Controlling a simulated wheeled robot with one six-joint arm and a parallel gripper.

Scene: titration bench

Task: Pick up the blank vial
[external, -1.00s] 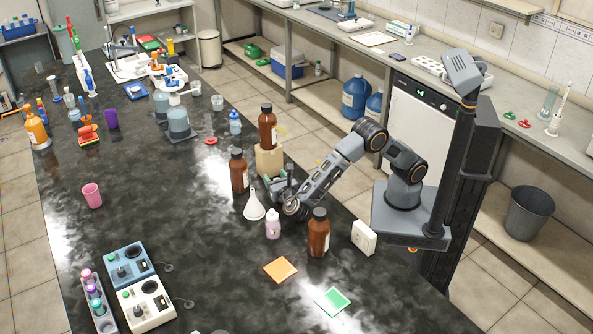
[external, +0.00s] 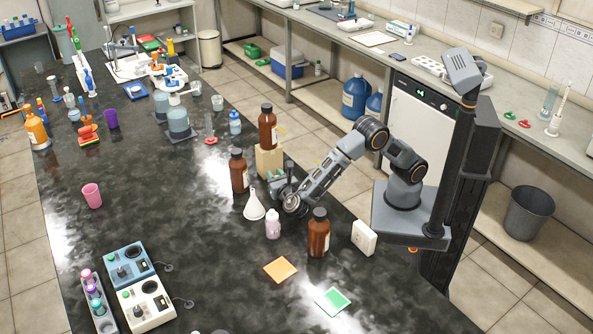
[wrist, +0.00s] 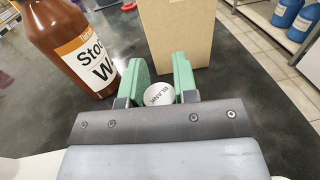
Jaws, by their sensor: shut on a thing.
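In the external view my gripper (external: 279,190) is low over the black bench, just in front of the cardboard-coloured block; the vial cannot be made out there. I cannot tell whether the vial still touches the bench.
A brown bottle labelled "Stock W…" (wrist: 75,45) stands close on the left, and a tan block (wrist: 178,30) stands just beyond. A white funnel (external: 254,207), a small pale bottle (external: 272,225) and another brown bottle (external: 318,235) stand near my gripper. The bench's front left is clearer.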

